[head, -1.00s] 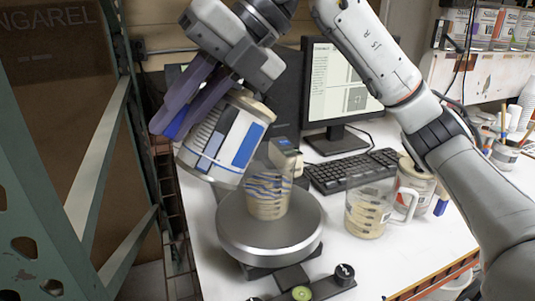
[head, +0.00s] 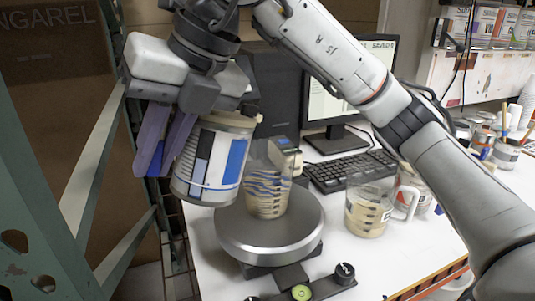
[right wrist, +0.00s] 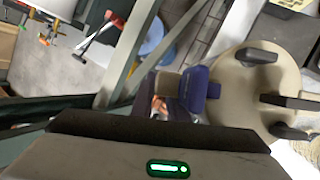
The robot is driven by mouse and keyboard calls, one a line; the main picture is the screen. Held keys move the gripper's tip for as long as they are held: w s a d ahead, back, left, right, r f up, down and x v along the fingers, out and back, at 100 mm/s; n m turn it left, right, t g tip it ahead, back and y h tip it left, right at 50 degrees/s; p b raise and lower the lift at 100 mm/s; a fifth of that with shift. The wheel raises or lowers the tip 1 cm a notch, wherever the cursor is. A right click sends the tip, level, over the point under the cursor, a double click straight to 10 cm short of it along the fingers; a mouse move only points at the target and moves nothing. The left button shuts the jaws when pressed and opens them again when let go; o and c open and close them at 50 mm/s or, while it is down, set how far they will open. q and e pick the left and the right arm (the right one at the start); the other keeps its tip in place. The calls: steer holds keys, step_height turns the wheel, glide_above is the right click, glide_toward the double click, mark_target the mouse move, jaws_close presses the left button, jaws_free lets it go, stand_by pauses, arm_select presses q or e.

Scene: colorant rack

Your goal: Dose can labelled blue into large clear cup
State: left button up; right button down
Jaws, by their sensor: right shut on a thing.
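A can with a tan top and a white label with a blue block (head: 212,158) hangs nearly upright, just left of and above the scale plate. My right gripper (head: 162,160), with purple fingers, is shut on its left side. A large clear cup (head: 268,190) stands on the scale and holds beige contents with blue streaks. The can's right edge is close to the cup. My left gripper is out of view.
The round scale (head: 270,238) sits on the white table (head: 370,262). A keyboard (head: 348,170) and monitor (head: 345,98) are behind. A green rack post (head: 35,235) is at the left.

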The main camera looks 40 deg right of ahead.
step_height(320, 180, down, 11)
steer(key=a+h+b, duration=0.3)
steer(key=h+b, duration=0.1)
steer(key=b, duration=0.2)
steer(key=shift+n, duration=0.4)
steer(key=r+p, duration=0.2)
steer(key=r, duration=0.1)
steer(key=r+p, duration=0.1)
steer(key=r, duration=0.1)
steer(key=shift+s+d+r, duration=0.1)
steer(key=shift+d+r, duration=0.05)
steer(key=shift+d, duration=0.1)
stand_by(1.3)
